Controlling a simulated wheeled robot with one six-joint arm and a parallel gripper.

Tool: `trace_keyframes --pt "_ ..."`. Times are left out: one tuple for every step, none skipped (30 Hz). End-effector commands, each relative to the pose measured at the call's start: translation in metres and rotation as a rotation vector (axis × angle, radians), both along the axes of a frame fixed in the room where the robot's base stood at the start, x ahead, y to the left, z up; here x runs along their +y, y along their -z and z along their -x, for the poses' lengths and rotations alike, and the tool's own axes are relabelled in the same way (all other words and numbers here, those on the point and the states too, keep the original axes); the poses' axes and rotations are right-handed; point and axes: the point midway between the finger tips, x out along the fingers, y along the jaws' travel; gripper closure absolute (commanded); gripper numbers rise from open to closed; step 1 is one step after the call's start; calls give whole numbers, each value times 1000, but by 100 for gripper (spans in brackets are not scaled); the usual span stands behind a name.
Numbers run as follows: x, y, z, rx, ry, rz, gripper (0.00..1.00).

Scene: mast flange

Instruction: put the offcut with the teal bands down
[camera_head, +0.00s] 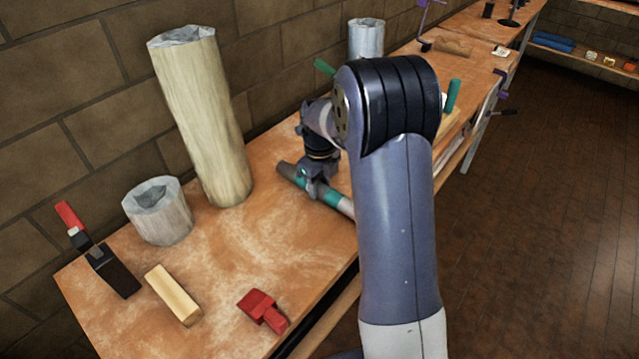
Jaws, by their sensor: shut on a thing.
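The offcut with the teal bands (331,198) is a grey rod lying roughly level, low over the bench top or touching it; I cannot tell which. Its left end and its right part with a teal band show on either side of my gripper. My gripper (312,186) is shut on the offcut near its middle, pointing down from above. My arm hides part of the bench to the right of the offcut's right end.
The wooden bench (225,270) runs along a block wall. A tall pale post (205,120) and a short grey stump (158,212) stand left of the gripper. A wood block (173,295), a red clamp piece (263,310) and a black-red tool (108,268) lie nearer. Bench between is clear.

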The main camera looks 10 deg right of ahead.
Motion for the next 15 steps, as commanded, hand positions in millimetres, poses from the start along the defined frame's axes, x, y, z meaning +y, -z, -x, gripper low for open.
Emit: trace_keyframes --pt "0 0 0 0 0 0 93" --pt "0 1 0 0 0 0 93" --pt "0 3 0 0 0 0 93" --pt "0 4 0 0 0 0 93" --pt "0 3 0 0 0 0 64" --pt "0 3 0 0 0 0 61" --pt "0 3 0 0 0 0 58" --pt "0 3 0 0 0 0 56" --pt "0 3 0 0 0 0 53" --pt "0 3 0 0 0 0 50" --pt "0 3 0 0 0 0 48" --pt "0 3 0 0 0 0 45" --pt "0 3 0 0 0 0 44" --pt "0 3 0 0 0 0 44" --pt "0 3 0 0 0 0 44"
